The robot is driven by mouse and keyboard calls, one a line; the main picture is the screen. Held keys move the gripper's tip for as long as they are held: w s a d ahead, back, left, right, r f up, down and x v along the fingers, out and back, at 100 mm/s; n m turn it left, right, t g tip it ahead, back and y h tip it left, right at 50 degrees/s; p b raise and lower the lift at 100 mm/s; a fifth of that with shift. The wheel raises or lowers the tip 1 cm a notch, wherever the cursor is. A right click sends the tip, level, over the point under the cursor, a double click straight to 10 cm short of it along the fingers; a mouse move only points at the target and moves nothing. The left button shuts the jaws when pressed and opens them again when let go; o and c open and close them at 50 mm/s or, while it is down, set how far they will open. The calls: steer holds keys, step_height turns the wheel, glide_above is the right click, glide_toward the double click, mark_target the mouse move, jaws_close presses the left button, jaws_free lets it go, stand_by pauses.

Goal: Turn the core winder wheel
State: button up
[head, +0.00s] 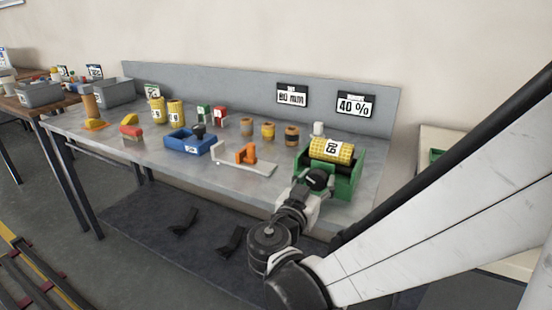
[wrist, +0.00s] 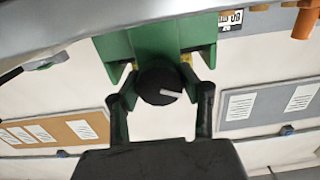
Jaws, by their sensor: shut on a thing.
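The green core winder (head: 346,187) stands at the right end of the grey table. A yellow roll labelled 60 (head: 331,150) lies across its top. The round black wheel (head: 318,179) is on the winder's front side. In the wrist view the black wheel (wrist: 158,88), with a white mark on its face, sits between the two fingers in front of the green winder body (wrist: 160,38). My gripper (wrist: 160,82) is shut on the wheel, one finger at each side. In the head view my wrist partly hides the wheel's near side and the fingers.
A white bracket with an orange part (head: 246,155) lies left of the winder, and a blue tray (head: 190,143) lies farther left. Several small rolls stand behind them. Signs reading 80 mm (head: 292,94) and 40 % (head: 356,104) are on the back panel. The floor in front has dark mats.

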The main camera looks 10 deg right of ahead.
steer(key=n, duration=0.5)
steer(key=shift+n, duration=0.3)
steer(key=n, duration=0.5)
steer(key=shift+b, duration=0.35)
steer(key=shift+n, duration=0.4)
steer(key=o, duration=1.2)
steer(key=shift+c, duration=0.2)
steer(key=v, duration=1.2)
steer(key=shift+d+f, duration=0.1)
